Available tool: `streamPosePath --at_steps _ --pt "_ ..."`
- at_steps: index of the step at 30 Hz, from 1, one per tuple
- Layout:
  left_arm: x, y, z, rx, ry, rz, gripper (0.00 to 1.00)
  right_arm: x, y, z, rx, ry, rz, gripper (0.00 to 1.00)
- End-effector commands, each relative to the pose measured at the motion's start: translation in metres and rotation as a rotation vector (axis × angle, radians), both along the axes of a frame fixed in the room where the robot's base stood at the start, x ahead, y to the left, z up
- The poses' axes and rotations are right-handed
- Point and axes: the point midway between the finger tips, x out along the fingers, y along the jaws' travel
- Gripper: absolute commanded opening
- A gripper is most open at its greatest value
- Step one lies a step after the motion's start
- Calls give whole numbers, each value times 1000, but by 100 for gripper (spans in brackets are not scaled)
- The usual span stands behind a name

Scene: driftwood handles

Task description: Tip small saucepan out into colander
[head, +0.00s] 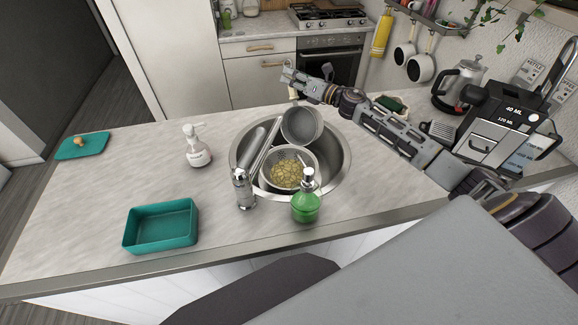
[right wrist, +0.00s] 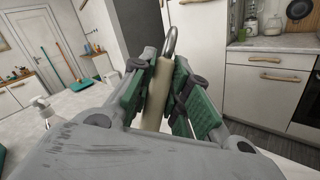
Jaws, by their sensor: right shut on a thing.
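The small saucepan (head: 301,126) is tipped on its side above the sink, with its grey inside turned toward me and no food visible in it. The colander (head: 312,158) sits in the sink below it, with yellowish pieces (head: 288,172) like pasta inside. My right gripper (head: 289,78) is beyond the pan, shut on its cream handle (head: 293,93). In the right wrist view the green-padded fingers hold the handle (right wrist: 157,95) from both sides, its metal loop sticking up. My left gripper is not in view.
The tap (head: 243,188) reaches over the round sink (head: 345,165) beside the colander. A green soap bottle (head: 306,203) stands at the front rim, a white pump bottle (head: 197,150) to the left. A teal box (head: 160,227) is front left. A coffee machine (head: 505,125) stands right.

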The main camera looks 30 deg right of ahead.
Motion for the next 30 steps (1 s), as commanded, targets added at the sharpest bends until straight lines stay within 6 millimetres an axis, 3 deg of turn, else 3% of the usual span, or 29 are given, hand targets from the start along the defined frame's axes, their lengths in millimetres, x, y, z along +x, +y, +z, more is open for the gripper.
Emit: streamPosePath --at_steps 30 --pt "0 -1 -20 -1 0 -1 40 33 -55 -56 337 194 -5 0"
